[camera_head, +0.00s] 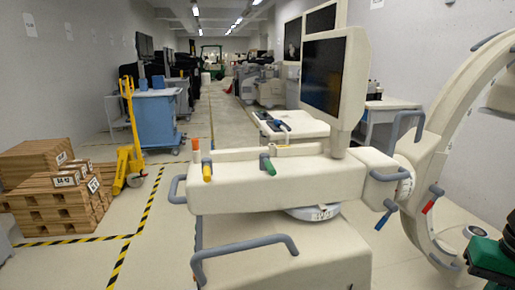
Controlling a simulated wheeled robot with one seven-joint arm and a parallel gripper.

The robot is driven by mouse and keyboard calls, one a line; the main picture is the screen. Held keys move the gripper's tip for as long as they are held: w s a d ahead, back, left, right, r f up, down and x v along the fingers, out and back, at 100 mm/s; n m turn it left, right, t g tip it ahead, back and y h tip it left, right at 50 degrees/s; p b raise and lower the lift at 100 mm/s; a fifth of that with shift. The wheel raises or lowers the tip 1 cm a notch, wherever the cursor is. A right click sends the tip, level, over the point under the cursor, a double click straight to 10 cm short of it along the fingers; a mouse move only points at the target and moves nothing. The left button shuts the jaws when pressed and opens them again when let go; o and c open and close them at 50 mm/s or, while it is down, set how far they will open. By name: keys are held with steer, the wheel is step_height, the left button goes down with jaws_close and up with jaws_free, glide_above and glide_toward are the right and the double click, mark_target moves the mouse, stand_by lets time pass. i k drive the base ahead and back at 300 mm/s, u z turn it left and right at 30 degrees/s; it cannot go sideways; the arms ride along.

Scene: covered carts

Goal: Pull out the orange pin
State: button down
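A small upright orange piece (196,144) stands at the left end of the cream-coloured medical cart (290,185). It looks like the orange pin, but it is too small to see how it is seated. A yellow handle (207,171) sits just below and right of it on the cart's front edge. A green handle (268,164) is further right on the same edge. I do not see my gripper in this view.
Grey rails (245,255) stick out from the cart's front. A large C-shaped arm (430,150) stands at right. Wooden pallets (55,205), a yellow pallet jack (128,160) and a blue cart (158,120) are at left. The floor inside the striped tape is open.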

mark_target(195, 147)
steer(key=u, duration=2.65)
steer(key=i, duration=3.15)
